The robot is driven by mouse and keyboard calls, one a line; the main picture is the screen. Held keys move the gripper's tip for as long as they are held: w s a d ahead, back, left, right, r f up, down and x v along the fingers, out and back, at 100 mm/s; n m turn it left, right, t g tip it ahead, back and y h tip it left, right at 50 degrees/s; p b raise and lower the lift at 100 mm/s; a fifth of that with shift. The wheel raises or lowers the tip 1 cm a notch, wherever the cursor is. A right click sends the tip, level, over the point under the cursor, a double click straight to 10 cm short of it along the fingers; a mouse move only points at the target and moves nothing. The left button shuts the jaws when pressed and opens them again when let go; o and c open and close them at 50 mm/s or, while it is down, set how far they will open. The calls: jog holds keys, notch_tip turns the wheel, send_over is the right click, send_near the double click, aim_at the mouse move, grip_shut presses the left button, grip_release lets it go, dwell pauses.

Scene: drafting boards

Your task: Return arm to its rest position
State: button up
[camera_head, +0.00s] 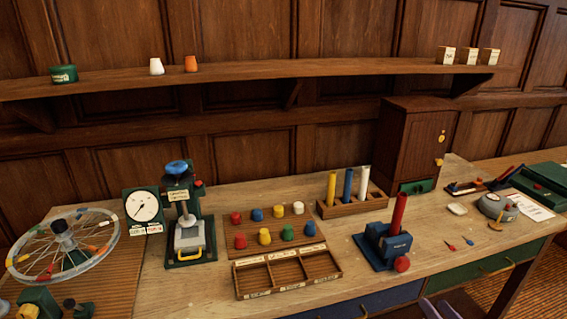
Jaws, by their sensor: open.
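My gripper (439,309) shows only at the bottom edge, right of centre, as two short purple fingertips with a gap between them. It is open, and I see nothing between the fingers. It is low in front of the table (360,285), near the blue and green drawer fronts. The rest of my arm is mostly out of the picture.
On the table stand a spoked wheel (98,235), a press with a blue knob (185,215), a peg board (272,232), an empty divided tray (287,272), a blue block with a red rod (383,245) and a wooden cabinet (420,135). A shelf (260,69) runs above.

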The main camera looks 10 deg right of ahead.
jog(key=s+a+f+n+g+y, duration=0.1)
jog(key=s+a+n+g+y, duration=0.2)
jog(key=a+n+g, duration=0.65)
jog(key=s+a+f+n+g+y, duration=0.1)
jog(key=s+a+n+g+y, duration=0.4)
jog(key=a+n, duration=0.75)
jog(key=w+a+r+n+t+h, duration=0.1)
jog(key=a+r+n+h, duration=0.3)
jog(key=r+n, duration=0.5)
jog(key=w+a+r+n+t+h, duration=0.1)
jog(key=w+a+r+n+h, duration=0.3)
jog(key=r+n, duration=0.5)
jog(key=shift+w+a+n+h, duration=0.3)
jog(key=shift+a+n, duration=0.3)
jog(key=shift+a, duration=0.55)
